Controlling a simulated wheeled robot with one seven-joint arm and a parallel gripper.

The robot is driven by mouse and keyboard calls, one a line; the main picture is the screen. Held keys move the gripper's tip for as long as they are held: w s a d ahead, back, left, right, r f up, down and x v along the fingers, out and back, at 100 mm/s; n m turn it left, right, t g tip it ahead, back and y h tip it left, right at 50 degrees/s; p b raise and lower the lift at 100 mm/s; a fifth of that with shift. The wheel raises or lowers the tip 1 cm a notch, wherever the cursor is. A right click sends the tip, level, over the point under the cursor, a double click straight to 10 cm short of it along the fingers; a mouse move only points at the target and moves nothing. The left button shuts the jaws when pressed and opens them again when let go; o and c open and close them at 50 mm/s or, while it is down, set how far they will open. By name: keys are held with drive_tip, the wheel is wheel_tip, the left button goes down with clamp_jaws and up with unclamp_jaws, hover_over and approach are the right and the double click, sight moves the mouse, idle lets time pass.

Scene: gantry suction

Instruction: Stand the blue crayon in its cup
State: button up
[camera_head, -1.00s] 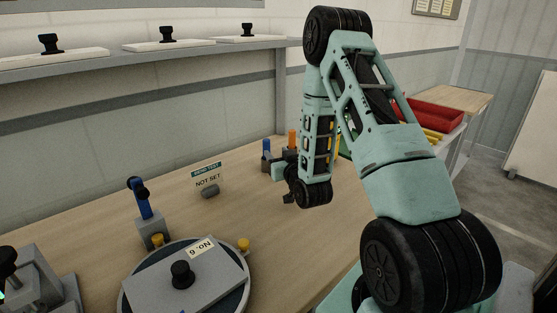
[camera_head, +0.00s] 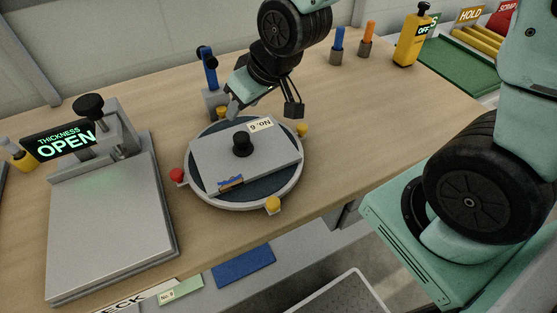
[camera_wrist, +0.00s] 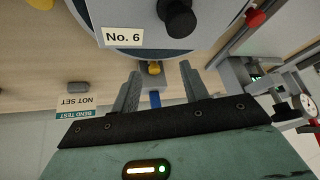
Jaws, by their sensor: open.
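The blue crayon (camera_head: 338,38) stands upright in a dark grey cup (camera_head: 336,58) at the back of the bench in the head view. Its lower end is hidden inside the cup. My gripper (camera_head: 262,108) is far to the left of it, above the back edge of the round turntable. The gripper (camera_wrist: 160,72) is open in the wrist view, with no crayon between its fingers. Behind the fingers shows part of the blue-handled clamp (camera_wrist: 155,98). The crayon and cup are not seen in the wrist view.
An orange crayon (camera_head: 369,32) stands in a cup beside the blue one. The turntable (camera_head: 290,185) bears a grey plate (camera_head: 205,165) with a black knob. A thickness gauge (camera_head: 105,215) is at left, a yellow device (camera_head: 410,42) at back right. The bench between is clear.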

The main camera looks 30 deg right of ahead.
drive_tip(key=s+a+r+n+g+h, duration=0.1)
drive_tip(key=s+r+g, duration=0.1)
drive_tip(key=s, duration=0.7)
drive_tip(key=s+a+r+n+g+h, duration=0.1)
drive_tip(key=s+a+n+g, duration=0.1)
drive_tip(key=s, duration=0.8)
drive_tip(key=shift+a+r+n+g, duration=0.3)
drive_tip(key=shift+r+g, duration=0.1)
drive_tip(key=shift+g, duration=0.3)
